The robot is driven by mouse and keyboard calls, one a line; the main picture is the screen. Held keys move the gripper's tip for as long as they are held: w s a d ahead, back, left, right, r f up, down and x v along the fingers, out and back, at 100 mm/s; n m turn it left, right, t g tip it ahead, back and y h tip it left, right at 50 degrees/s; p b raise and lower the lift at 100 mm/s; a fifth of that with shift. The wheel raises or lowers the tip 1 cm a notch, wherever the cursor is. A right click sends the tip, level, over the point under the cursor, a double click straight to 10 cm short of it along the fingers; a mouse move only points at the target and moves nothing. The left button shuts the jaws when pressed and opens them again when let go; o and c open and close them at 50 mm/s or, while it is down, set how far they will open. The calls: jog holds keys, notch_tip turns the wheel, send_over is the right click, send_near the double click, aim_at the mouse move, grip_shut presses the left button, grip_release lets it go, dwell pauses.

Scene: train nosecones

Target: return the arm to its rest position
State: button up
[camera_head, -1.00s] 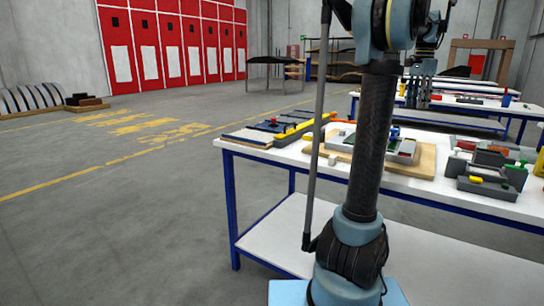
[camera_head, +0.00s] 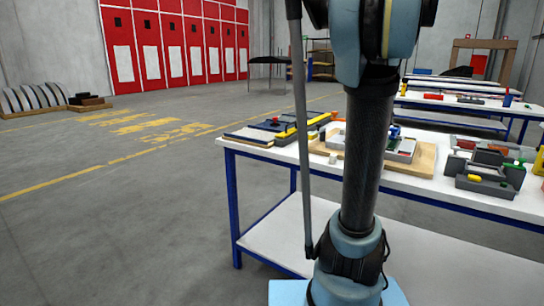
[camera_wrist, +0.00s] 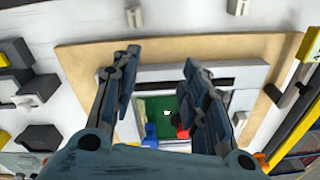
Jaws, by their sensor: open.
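My gripper (camera_wrist: 158,85) shows in the wrist view with its two fingers spread apart and nothing between them. It is above a wooden board (camera_wrist: 85,60) that carries a grey-white fixture (camera_wrist: 222,72) with a green panel, a blue part and a red part. The gripper itself is outside the head view. There, my arm stands upright in front of the table, and the same board (camera_head: 424,164) and fixture (camera_head: 402,153) are partly hidden behind it.
The white worktable (camera_head: 270,155) has blue legs and a lower shelf. Dark and yellow parts (camera_head: 285,125) lie at its left, grey blocks (camera_head: 485,170) at its right. More tables (camera_head: 470,105) stand behind.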

jog(key=s+a+f+n, duration=0.3)
jog(key=s+a+f, duration=0.3)
jog(key=f, duration=0.3)
jog(key=s+a+f+n+t, duration=0.1)
jog(key=s+a+f+n, duration=0.3)
jog(key=s+a+f, duration=0.2)
jog(key=s+a+f+n, duration=0.3)
jog(key=s+a+f, duration=0.3)
jog(key=f, duration=0.5)
jog(key=s, duration=0.2)
jog(key=shift+s+f, duration=0.3)
jog(key=shift+w, duration=0.1)
jog(key=shift+w+f, duration=0.2)
jog(key=shift+w, duration=0.15)
